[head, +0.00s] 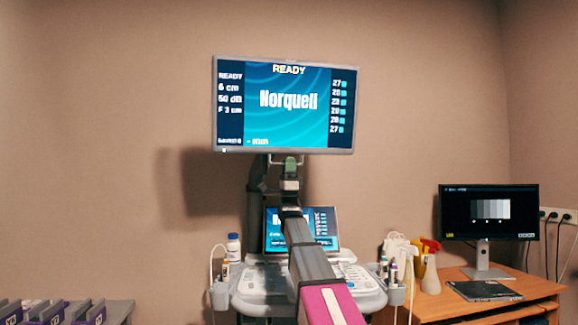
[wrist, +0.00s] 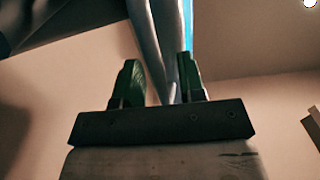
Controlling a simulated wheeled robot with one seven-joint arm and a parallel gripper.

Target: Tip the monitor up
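The monitor (head: 300,104) is a large, wide screen with a light frame, lit blue and reading "Norquell", high on the scanner's stand. My gripper (head: 291,166) is at the middle of its lower edge in the head view, reaching up from below. In the wrist view my gripper (wrist: 158,85) has its two dark green fingers apart, one on each side of the monitor's grey lower edge (wrist: 160,40). The right finger looks close to that edge; some gap shows beside the left one. Whether either finger touches is unclear.
Below is the scanner console (head: 350,285) with a smaller touch screen (head: 318,230), a white bottle (head: 233,247) and side holders. A desk (head: 450,300) with a second display (head: 490,213) stands at right. Purple-marked boxes (head: 85,313) are at lower left. The wall around the monitor is clear.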

